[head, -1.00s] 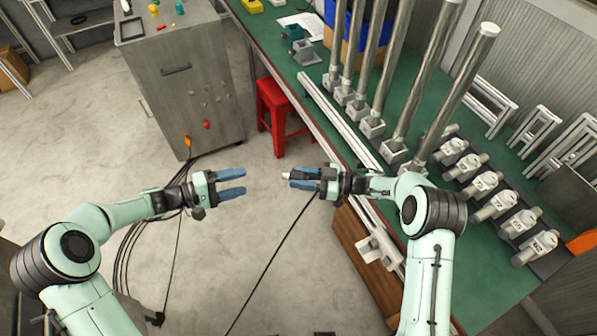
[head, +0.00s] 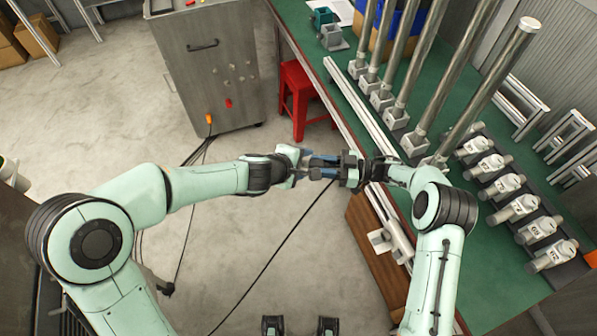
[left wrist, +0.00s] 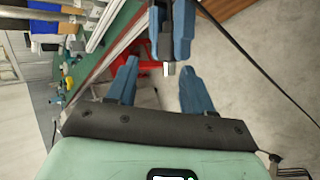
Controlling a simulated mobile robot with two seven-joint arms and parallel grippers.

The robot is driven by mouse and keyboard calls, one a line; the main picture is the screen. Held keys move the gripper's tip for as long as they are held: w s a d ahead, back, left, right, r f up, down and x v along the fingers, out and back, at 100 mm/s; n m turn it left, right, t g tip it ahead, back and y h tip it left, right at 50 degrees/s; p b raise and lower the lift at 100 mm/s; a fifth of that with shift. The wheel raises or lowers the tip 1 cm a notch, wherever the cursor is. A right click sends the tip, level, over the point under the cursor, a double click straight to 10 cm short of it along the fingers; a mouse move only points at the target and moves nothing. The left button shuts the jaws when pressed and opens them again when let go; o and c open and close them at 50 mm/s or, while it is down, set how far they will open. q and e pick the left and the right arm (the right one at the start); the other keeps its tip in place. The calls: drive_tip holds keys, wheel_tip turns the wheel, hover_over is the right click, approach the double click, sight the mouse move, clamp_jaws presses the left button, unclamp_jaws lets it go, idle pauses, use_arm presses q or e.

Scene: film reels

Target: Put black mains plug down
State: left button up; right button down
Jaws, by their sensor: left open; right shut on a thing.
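My right gripper (head: 318,166) is shut on the black mains plug, above the floor beside the green bench. A black cable (head: 283,244) runs from the right gripper down to the lower left. My left gripper (head: 302,165) faces the right one, close to the plug. In the left wrist view its blue fingers (left wrist: 158,76) are spread, with the plug's end near the gap between them and nothing gripped.
The green bench (head: 335,62) carries upright metal posts (head: 437,75) and a row of numbered grey fittings (head: 518,207). A red stool (head: 298,90) stands by the grey metal cabinet (head: 205,70). Cables lie on the left floor; the floor between is mostly clear.

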sight(304, 163)
use_arm(q)
drive_tip(key=s+r+n+t+y, duration=0.1)
drive_tip(key=s+r+n+y, duration=0.25)
drive_tip(key=s+y, duration=0.2)
drive_tip(key=shift+h, duration=0.45)
drive_tip(key=x, duration=1.1)
drive_tip(key=shift+w+a, duration=0.2)
drive_tip(key=shift+a, duration=0.15)
drive_tip(key=shift+c, duration=0.3)
clamp_jaws()
use_arm(e)
drive_tip(key=c, duration=0.7)
unclamp_jaws()
drive_tip(key=shift+d, duration=0.1)
